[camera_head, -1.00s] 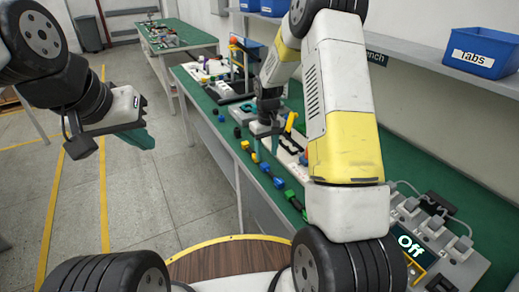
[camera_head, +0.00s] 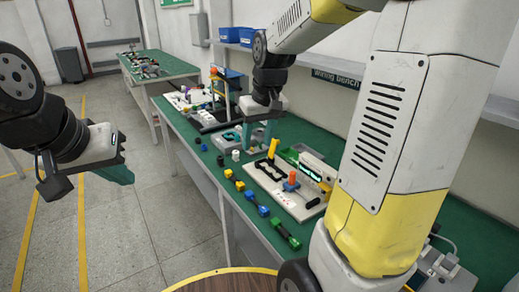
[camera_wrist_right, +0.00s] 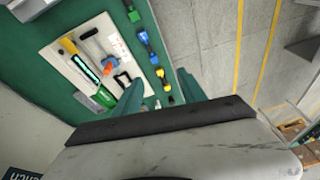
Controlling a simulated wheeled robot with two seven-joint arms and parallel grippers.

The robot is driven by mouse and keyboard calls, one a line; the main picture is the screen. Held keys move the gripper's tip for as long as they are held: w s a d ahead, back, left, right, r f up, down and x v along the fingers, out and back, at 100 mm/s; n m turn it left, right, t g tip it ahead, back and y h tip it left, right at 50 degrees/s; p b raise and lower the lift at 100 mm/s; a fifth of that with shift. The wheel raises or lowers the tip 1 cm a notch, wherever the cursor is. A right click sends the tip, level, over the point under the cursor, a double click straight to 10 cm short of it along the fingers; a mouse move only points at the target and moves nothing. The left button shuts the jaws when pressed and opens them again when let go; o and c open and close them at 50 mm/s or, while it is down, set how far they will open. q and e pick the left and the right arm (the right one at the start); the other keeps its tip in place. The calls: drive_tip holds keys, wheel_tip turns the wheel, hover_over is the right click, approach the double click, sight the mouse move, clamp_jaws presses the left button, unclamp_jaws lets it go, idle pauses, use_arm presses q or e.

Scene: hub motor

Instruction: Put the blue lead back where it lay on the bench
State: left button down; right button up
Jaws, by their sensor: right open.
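My right gripper (camera_head: 259,141) is open and empty, above the bench and farther back than the blue lead. My left gripper (camera_head: 121,175) hangs over the floor, left of the bench; its finger gap is not clear.
A pale board (camera_head: 290,190) with a yellow-handled tool (camera_head: 273,149) and an orange piece (camera_head: 291,181) lies behind the leads. Small black, blue and white caps (camera_head: 236,155) stand farther along the edge. Blue bins (camera_head: 246,36) sit on the shelf. My right arm hides the bench's right part.

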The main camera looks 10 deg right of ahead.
drive_tip(key=s+r+m+t+y, duration=0.1)
drive_tip(key=s+r+t, duration=0.2)
drive_tip(key=s, duration=1.3)
wheel_tip(320, 180, up, 2)
drive_tip(key=shift+s+a+r+m, duration=0.1)
drive_tip(key=shift+s+a+m, duration=0.2)
drive_tip(key=shift+a+m, duration=0.15)
drive_tip(key=shift+c, duration=0.2)
